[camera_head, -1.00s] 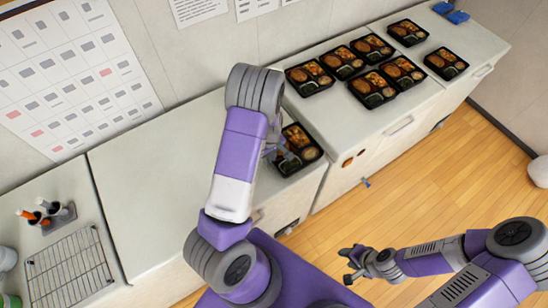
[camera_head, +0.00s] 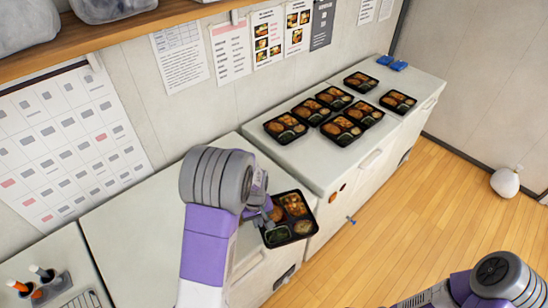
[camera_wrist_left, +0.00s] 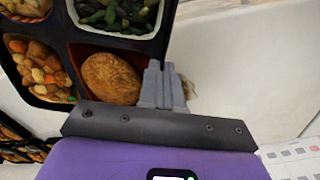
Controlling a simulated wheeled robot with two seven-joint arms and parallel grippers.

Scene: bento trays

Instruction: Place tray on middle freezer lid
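A black bento tray (camera_head: 268,239) with several filled compartments is at the tip of my left arm, over the front right corner of the left freezer lid (camera_head: 140,225). My left gripper (camera_head: 265,210) is shut on the tray's rim; in the left wrist view its grey fingers (camera_wrist_left: 162,85) pinch the tray (camera_wrist_left: 165,25) beside a compartment with a brown round piece. How high the tray is above the lid I cannot tell. The middle freezer lid (camera_head: 300,158) lies just right of it. My right forearm shows at the lower right; its gripper is out of view.
Several bento trays (camera_head: 325,113) stand on the back part of the middle lid. More trays and blue objects (camera_head: 392,63) are on the far lid (camera_head: 425,88). The middle lid's near front part is bare. A shelf (camera_head: 150,28) hangs above the back wall.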

